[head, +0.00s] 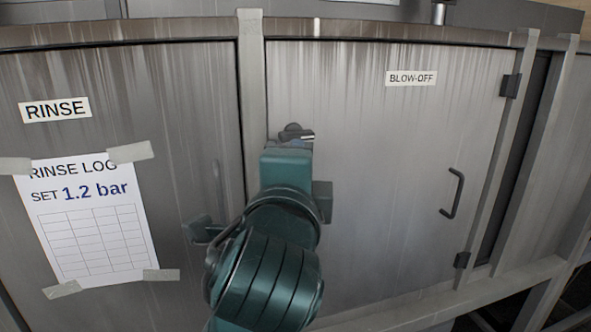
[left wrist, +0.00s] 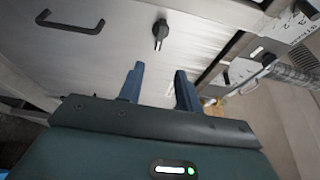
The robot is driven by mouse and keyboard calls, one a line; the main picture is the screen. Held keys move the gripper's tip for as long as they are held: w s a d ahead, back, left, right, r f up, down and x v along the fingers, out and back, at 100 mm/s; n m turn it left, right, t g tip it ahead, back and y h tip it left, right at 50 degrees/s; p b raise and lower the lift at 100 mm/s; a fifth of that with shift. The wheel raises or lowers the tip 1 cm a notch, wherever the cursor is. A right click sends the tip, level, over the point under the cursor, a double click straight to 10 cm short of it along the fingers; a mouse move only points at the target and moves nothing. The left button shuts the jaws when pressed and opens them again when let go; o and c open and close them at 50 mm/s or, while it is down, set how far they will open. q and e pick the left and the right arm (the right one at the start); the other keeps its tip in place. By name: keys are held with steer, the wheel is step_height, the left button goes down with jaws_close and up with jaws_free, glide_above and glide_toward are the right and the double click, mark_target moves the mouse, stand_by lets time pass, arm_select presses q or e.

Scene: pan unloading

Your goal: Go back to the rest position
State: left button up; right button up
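My left arm rises in the middle of the head view in front of a steel cabinet, and its wrist hides the fingertips there. In the left wrist view my left gripper (left wrist: 158,82) has two blue fingers standing apart, with nothing between them. Beyond the fingers, a dark turn knob (left wrist: 160,35) sits on the metal panel, apart from them. In the head view a dark knob (head: 293,133) shows just above the wrist, on the door labelled BLOW-OFF (head: 411,78). My right gripper is not in view.
The blow-off door has a dark handle (head: 453,193) on its right side, also seen in the left wrist view (left wrist: 70,22). The RINSE door (head: 200,100) on the left bears a taped rinse log sheet (head: 95,220). A steel post (head: 251,90) separates the doors.

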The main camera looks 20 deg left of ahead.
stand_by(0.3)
arm_select(q)
steer(key=w+d+f+n+g+h, duration=0.1)
steer(key=w+f+n+g+h, duration=0.15)
steer(key=f, duration=1.05)
steer(key=w+d+f+n+g+h, duration=0.1)
steer(key=f+g+h, duration=0.15)
steer(key=f, duration=1.15)
steer(key=s+a+f+n, duration=0.1)
steer(key=s+f+n, duration=0.2)
steer(key=s+f, duration=0.2)
steer(key=s+a+f+n+g+h, duration=0.1)
steer(key=s+a+f+n, duration=0.1)
steer(key=s+f, duration=0.4)
steer(key=s+a+f+n+g, duration=0.1)
steer(key=s+f+n, duration=0.3)
steer(key=f, duration=0.8)
steer(key=shift+s+a+f+n+h, duration=0.25)
steer(key=shift+s+n+h, duration=0.15)
steer(key=shift+s, duration=0.8)
